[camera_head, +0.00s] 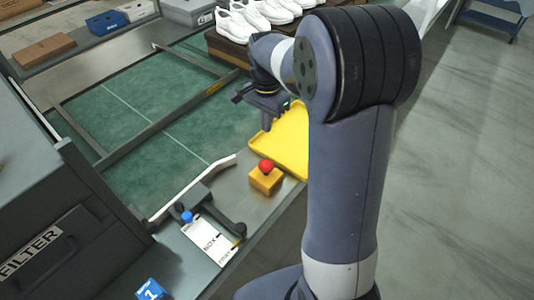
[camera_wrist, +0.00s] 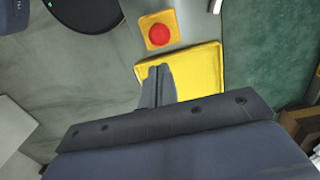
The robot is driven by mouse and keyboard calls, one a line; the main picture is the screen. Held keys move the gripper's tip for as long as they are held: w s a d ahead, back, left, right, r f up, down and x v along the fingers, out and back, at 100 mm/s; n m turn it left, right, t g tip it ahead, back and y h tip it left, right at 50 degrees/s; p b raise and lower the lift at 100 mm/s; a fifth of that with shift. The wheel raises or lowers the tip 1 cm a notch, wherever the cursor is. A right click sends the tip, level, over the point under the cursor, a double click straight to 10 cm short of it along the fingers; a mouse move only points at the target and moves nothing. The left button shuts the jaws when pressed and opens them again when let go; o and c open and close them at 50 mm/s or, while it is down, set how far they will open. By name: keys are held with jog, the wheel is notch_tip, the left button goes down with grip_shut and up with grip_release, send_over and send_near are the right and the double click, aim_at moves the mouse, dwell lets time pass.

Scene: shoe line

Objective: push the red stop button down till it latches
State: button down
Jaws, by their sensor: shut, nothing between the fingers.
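The red stop button (camera_head: 266,167) is a round red cap on a yellow box (camera_head: 265,181) at the edge of the grey line frame. In the wrist view the red button (camera_wrist: 159,34) shows from above on its yellow box (camera_wrist: 172,18), near the top. My gripper (camera_head: 268,124) is above the yellow tray, beyond the button in the head view. In the wrist view my gripper's fingers (camera_wrist: 158,72) are together, empty, and over the yellow tray, apart from the button. Nothing covers the button in either view.
A yellow tray (camera_head: 283,143) lies beside the button box. White shoes (camera_head: 240,25) stand on a rack at the back. A green belt (camera_head: 130,110) with metal rails is at left. A white card (camera_head: 211,240) and a blue knob (camera_head: 187,217) are nearer. Open floor is at right.

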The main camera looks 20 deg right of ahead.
aim_at(267, 165)
jog(key=shift+f, duration=0.1)
jog(key=f+p, duration=0.1)
jog(key=f, duration=1.3)
jog(key=shift+s+a+p, duration=0.15)
jog(key=shift+s+p, duration=0.05)
jog(key=shift+p, duration=0.2)
notch_tip(267, 165, down, 2)
jog(key=shift+f+b, duration=0.1)
jog(key=shift+b, duration=0.9)
jog(key=shift+s+f, duration=0.25)
jog(key=shift+s, duration=0.15)
notch_tip(267, 165, up, 15)
jog(key=w+p, duration=0.1)
jog(key=shift+r, duration=0.2)
